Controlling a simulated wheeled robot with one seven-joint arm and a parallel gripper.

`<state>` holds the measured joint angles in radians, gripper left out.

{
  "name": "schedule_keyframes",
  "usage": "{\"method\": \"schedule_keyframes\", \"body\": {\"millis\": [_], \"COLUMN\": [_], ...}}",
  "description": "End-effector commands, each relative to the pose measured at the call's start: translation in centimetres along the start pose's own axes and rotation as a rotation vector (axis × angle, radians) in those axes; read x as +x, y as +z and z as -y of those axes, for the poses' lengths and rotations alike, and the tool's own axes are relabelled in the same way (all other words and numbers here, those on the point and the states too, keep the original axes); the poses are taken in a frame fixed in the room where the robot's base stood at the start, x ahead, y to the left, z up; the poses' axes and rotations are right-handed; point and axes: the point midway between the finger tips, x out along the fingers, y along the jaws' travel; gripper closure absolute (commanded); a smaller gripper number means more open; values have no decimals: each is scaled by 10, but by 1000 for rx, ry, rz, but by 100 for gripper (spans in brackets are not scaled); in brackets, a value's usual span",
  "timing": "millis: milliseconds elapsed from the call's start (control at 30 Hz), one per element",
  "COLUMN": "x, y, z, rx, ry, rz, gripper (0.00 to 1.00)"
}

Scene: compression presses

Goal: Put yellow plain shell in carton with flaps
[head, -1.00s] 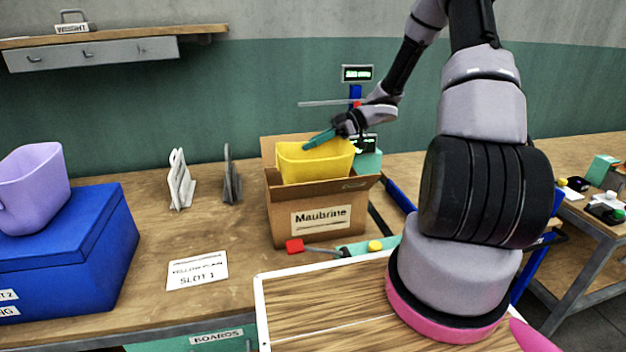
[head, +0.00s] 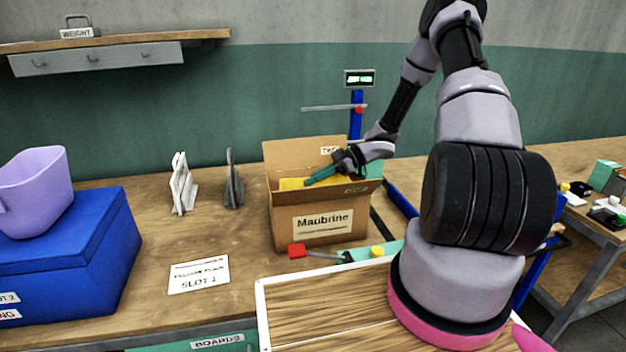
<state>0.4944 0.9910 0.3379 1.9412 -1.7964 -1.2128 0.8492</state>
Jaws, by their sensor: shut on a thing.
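The carton with flaps (head: 285,218) is a brown cardboard box labelled "Maubrine". It stands upright and open on the bench, with its back flap raised. The yellow plain shell (head: 292,184) sits inside the carton, and only its upper part shows above the front edge. My gripper (head: 322,175) is at the carton's opening, with teal fingers shut on the shell's rim. The lower part of the shell is hidden by the carton wall, so I cannot tell whether it touches the bottom.
A lilac shell (head: 35,190) stands on a blue lidded box (head: 75,250) at the left. White and grey upright holders (head: 182,185) stand behind a "SLOT 1" card (head: 198,275). A red-ended tool (head: 297,251) lies before the carton. A wood-topped board (head: 320,310) is in front.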

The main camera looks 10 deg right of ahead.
Motion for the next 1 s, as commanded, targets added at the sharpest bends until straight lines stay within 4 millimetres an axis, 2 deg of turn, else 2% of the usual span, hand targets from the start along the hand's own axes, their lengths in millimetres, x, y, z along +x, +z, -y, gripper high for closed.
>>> {"method": "schedule_keyframes", "body": {"millis": [433, 467, 500, 533, 867, 1000], "x": [4, 4, 4, 4, 4, -1], "y": [10, 10, 10, 10, 9, -2], "z": [-2, -2, -2, -2, -1, 0], "rx": [0, 0, 0, 0, 0, -2], "ry": [0, 0, 0, 0, 0, 1], "rz": [0, 0, 0, 0, 0, 0], "gripper": [100, 91, 75, 64, 64, 64]}}
